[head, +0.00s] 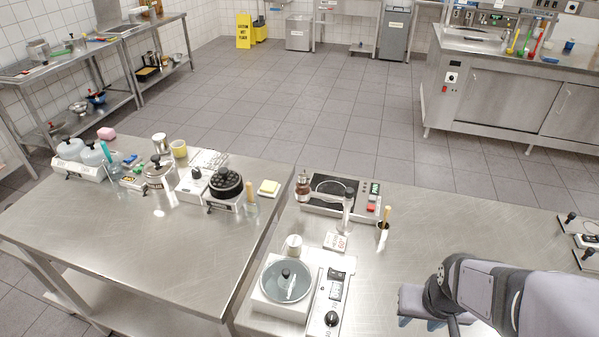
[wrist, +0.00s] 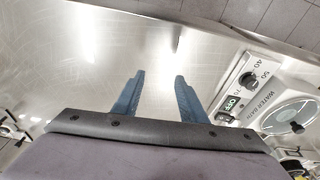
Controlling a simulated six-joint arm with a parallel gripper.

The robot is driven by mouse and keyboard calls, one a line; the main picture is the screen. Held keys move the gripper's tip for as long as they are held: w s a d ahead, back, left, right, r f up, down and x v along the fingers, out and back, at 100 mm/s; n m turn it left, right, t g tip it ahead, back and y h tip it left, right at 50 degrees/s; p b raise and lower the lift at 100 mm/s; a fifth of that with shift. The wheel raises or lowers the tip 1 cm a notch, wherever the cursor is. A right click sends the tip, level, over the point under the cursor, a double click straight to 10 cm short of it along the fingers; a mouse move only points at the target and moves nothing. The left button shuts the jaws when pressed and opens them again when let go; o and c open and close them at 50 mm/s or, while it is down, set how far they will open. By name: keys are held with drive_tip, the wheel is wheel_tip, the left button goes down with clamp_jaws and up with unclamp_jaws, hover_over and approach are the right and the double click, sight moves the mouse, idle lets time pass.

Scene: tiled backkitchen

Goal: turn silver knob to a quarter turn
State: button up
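The water bath (wrist: 229,122) is a white unit with a dark round knob (wrist: 250,79), numbers around it and a small display reading OFF (wrist: 231,103). In the head view the same bath (head: 262,306) stands at the table's front, with its knob (head: 332,318) at the near end of its panel. The knob looks dark, and I cannot make out a clearly silver knob in either view. My gripper (wrist: 157,95) is open and empty, its two blue fingers apart over bare steel. In the head view my gripper (head: 421,322) is right of the bath, apart from it.
A hotplate (head: 325,209), a metal cylinder (head: 347,212) and a small cup (head: 293,245) stand behind the bath. The left table (head: 110,235) holds several jars and devices. Switch boxes (head: 581,232) lie at the right edge. The steel between bath and gripper is clear.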

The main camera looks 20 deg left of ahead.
sight(304, 179)
drive_tip(key=w+a+r+n+t+y+b, duration=0.1)
drive_tip(key=w+a+n+t+b, duration=0.35)
drive_tip(key=w, duration=1.05)
drive_tip(key=w+a+r+t+y, duration=0.4)
drive_tip(key=w+a+r+t, duration=0.2)
drive_tip(key=w+a, duration=0.55)
drive_tip(key=a+y+b, duration=0.1)
drive_tip(key=a, duration=0.4)
drive_tip(key=a+n+t+y+b, duration=0.1)
drive_tip(key=a+y, duration=0.1)
drive_tip(key=a, duration=0.3)
drive_tip(key=a+t+y+b, duration=0.1)
drive_tip(key=a+y, duration=0.1)
drive_tip(key=a, duration=0.3)
drive_tip(key=shift+a+r+n, duration=0.15)
drive_tip(key=shift+a+n, duration=0.05)
drive_tip(key=shift+n, duration=0.05)
drive_tip(key=shift+w, duration=0.1)
drive_tip(key=shift+w+r, duration=0.1)
drive_tip(key=p+x, duration=0.3)
drive_tip(key=x, duration=0.4)
